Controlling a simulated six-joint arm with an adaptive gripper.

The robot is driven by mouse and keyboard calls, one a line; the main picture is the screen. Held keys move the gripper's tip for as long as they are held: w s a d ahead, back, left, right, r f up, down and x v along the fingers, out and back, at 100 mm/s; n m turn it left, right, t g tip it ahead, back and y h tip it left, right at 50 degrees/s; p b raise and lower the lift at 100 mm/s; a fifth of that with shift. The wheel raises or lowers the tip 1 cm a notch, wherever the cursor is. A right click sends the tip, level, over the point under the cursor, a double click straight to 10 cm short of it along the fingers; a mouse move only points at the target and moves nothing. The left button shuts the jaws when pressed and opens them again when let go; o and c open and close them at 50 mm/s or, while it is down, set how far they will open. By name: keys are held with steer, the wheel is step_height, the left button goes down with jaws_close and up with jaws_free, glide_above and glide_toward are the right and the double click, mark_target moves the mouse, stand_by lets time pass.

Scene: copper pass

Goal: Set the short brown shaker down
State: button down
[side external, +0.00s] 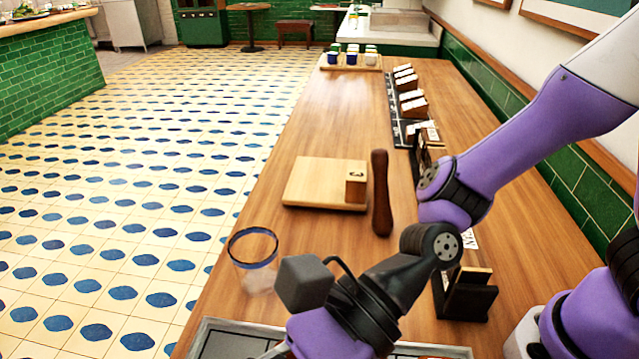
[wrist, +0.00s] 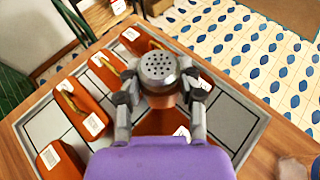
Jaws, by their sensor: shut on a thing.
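In the wrist view, the short brown shaker (wrist: 160,70) has a silver cap with holes and a brown body, mostly hidden beneath the cap. My gripper (wrist: 160,97) is shut around it, one finger on each side. The shaker is over a grey-rimmed tray (wrist: 255,128) with pale tiled panels. I cannot tell whether its base touches the tray. In the side view, only the tray's rim (side external: 205,333) and part of its surface show at the bottom; my arm and the frame edge hide the shaker and fingertips.
Several orange-brown pieces with white labels (wrist: 92,125) lie on the tray around the shaker. A blue-rimmed glass (side external: 253,262) stands near the counter's left edge. Beyond are a wooden board (side external: 315,187) with a numbered block and a long brown wooden tool (side external: 381,195). The far counter middle is clear.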

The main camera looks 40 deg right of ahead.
steer(key=w+f, duration=0.2)
steer(key=w, duration=0.1)
steer(key=w+d+f, duration=0.1)
steer(key=w+f, duration=0.1)
steer(key=w, duration=0.2)
steer(key=w+f, duration=0.3)
steer(key=shift+w+d, duration=0.2)
steer(key=shift+w, duration=0.2)
steer(key=shift+w+f, duration=0.1)
steer(key=shift+f, duration=1.9)
